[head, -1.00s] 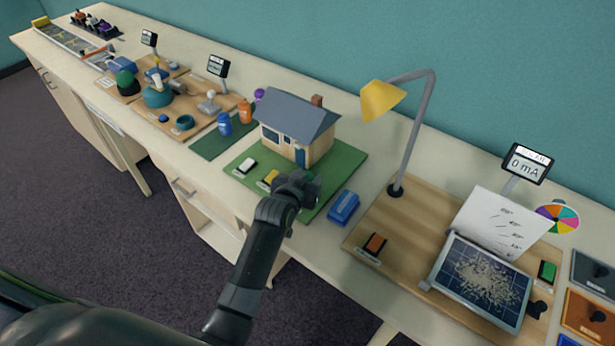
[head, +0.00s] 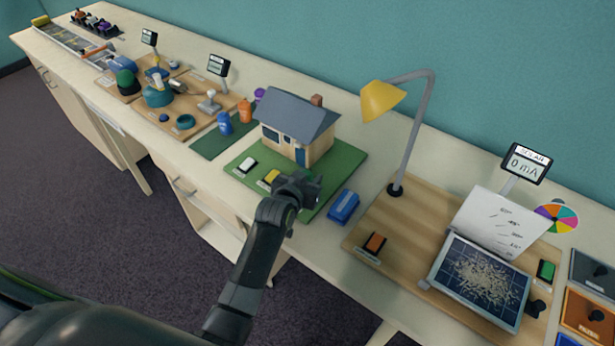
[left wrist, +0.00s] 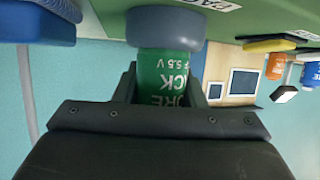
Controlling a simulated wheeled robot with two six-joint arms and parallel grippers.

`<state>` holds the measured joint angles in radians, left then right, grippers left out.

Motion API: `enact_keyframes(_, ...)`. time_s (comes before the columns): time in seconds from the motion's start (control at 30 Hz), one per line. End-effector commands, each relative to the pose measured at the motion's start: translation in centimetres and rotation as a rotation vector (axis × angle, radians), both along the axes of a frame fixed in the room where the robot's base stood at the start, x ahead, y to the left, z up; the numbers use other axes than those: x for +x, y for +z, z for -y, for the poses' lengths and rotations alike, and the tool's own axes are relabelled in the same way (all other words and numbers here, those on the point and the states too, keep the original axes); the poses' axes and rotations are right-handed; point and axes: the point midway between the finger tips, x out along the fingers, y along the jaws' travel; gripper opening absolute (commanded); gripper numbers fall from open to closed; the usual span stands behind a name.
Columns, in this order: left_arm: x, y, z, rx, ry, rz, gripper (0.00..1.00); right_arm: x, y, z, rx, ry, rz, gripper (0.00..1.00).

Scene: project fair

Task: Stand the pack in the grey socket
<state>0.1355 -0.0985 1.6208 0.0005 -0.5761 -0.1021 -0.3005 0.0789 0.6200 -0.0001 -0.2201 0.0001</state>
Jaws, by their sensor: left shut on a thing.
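My left gripper (head: 298,189) is over the front right part of the green house board (head: 335,181). In the left wrist view, which shows the scene upside down, my left gripper (left wrist: 165,92) is shut on the green pack (left wrist: 168,72), a cylinder with white lettering. The pack stands roughly upright. Its lower end meets the thick grey socket (left wrist: 165,27) on the board and lines up with it. I cannot tell how deep it sits. In the head view the gripper hides the socket and most of the pack. My right gripper is not in view.
The model house (head: 297,130) stands just behind the gripper. A white switch (head: 247,165) and a yellow one (head: 271,176) lie left of it. A blue block (head: 343,207) is close on the right, then a wooden board (head: 405,233) with a yellow lamp (head: 382,102).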

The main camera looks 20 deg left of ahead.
Motion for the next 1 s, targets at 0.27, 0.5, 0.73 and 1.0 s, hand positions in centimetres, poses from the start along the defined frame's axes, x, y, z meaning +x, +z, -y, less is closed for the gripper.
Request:
enact_keyframes(0.27, 0.0, -0.7, 0.0, 0.000, 0.000, 0.000, 0.10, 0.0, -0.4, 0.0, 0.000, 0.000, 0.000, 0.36)
enact_keyframes(0.5, 0.0, -0.8, 0.0, 0.000, 0.000, 0.000, 0.46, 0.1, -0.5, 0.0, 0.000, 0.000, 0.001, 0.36)
enact_keyframes(0.73, 0.0, -0.9, 0.0, 0.000, 0.000, -0.001, 0.46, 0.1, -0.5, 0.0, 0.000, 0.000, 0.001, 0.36)
enact_keyframes(1.0, -1.6, 0.1, -0.1, -0.002, 0.000, -0.001, 0.46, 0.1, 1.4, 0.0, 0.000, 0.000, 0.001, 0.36)
